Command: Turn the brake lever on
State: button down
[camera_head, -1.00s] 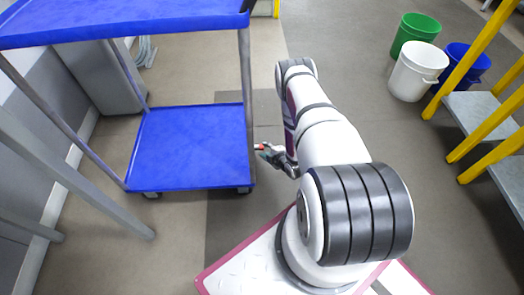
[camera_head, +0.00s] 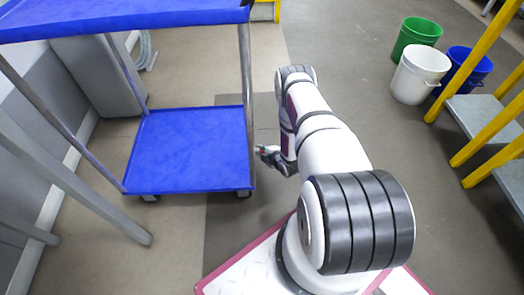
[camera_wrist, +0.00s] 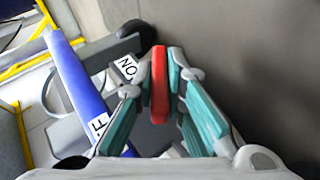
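The red brake lever (camera_wrist: 159,88) stands between the teal finger pads in the wrist view. My gripper (camera_wrist: 160,82) has a pad close against each side of it and looks shut on it. A white ON label (camera_wrist: 126,67) lies left of the lever, and an OFF label (camera_wrist: 101,123) lies farther down and left. In the head view my gripper (camera_head: 266,152) is low beside the right edge of the cart's lower shelf, with a small red spot at its tip. The lever's pivot is hard to make out.
The blue cart (camera_head: 190,148) stands to the left, its metal post close to my gripper. White (camera_head: 418,75), green (camera_head: 416,38) and blue (camera_head: 470,66) buckets and a yellow-framed step (camera_head: 480,115) stand to the right. Floor between is clear.

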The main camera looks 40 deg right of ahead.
jog(key=shift+f+t, duration=0.1)
jog(key=shift+t, duration=0.3)
jog(key=shift+s+a+n+t+h, duration=0.1)
jog(key=shift+n+t+h, duration=0.2)
jog(key=shift+t+h, duration=0.1)
jog(key=shift+n+t+h, duration=0.6)
jog(key=shift+t, duration=1.2)
jog(key=c, duration=1.6)
grip_release()
jog(key=shift+c, duration=0.2)
